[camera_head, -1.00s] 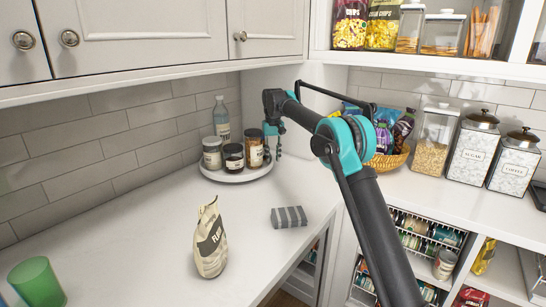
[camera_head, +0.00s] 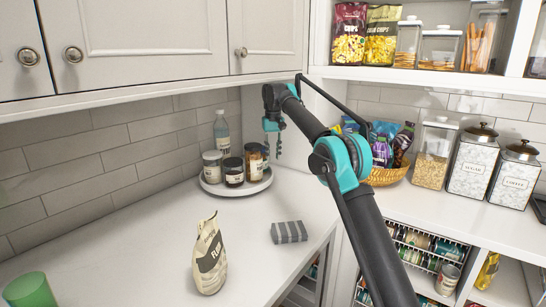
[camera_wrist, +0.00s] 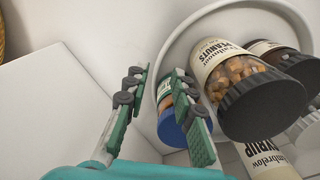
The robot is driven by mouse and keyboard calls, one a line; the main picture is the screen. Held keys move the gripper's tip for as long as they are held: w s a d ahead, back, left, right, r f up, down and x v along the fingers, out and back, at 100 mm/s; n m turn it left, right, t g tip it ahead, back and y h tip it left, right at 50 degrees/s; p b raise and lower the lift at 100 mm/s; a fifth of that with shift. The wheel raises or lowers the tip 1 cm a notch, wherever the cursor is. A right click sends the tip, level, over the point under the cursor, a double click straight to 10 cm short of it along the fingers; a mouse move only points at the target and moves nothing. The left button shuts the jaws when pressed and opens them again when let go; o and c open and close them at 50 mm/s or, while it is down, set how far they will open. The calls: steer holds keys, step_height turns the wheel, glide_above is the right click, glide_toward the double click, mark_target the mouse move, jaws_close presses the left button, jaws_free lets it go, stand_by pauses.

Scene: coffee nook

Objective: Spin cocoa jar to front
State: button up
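A white round turntable (camera_head: 238,191) stands in the counter's back corner, bearing several jars and a bottle. In the head view these are a pale-labelled jar (camera_head: 211,168), a dark jar (camera_head: 233,174) and a brown jar (camera_head: 254,162). I cannot read which one is cocoa. In the wrist view a peanuts jar (camera_wrist: 232,78) with a dark lid and a blue-lidded jar (camera_wrist: 171,131) stand on the turntable; the right finger partly hides the blue-lidded jar. My gripper (camera_head: 272,148) is open, at the turntable's right side. In the wrist view its fingers (camera_wrist: 158,76) are apart with nothing gripped.
A clear bottle (camera_head: 221,133) stands at the turntable's back. A flour bag (camera_head: 209,258), a striped grey block (camera_head: 289,232) and a green cup (camera_head: 30,291) are on the counter. Upper cabinets overhang the counter.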

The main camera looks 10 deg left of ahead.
steer(key=s+d+f+m+t, duration=0.15)
steer(key=s+d, duration=0.25)
steer(key=d, duration=0.8)
steer(key=s+d+f+m, duration=0.15)
steer(key=s+d, duration=0.25)
steer(key=d, duration=0.8)
steer(key=s+d+f+t, duration=0.1)
steer(key=s+d+f, duration=0.35)
steer(key=s, duration=0.35)
steer(key=s+d+f+m+t, duration=0.1)
steer(key=s+d+f, duration=0.2)
steer(key=s+d, duration=0.35)
steer(key=s+d+f, duration=0.4)
steer(key=s+d, duration=0.1)
steer(key=s, duration=0.3)
steer(key=w+a+r+n+y, duration=0.1)
steer(key=w+a+r+n, duration=0.1)
steer(key=w+a+r, duration=1.3)
steer(key=w+a+r+n, duration=0.1)
steer(key=w+a+r, duration=0.15)
steer(key=a, duration=0.45)
steer(key=w+a+r+y, duration=0.15)
steer(key=w+a, duration=0.25)
steer(key=a, duration=0.4)
steer(key=w+a+r+n+h, duration=0.1)
steer(key=w+a+r, duration=0.2)
steer(key=a, duration=0.4)
steer(key=shift+t+y, duration=0.25)
steer(key=x, duration=1.6)
steer(key=shift+f, duration=0.15)
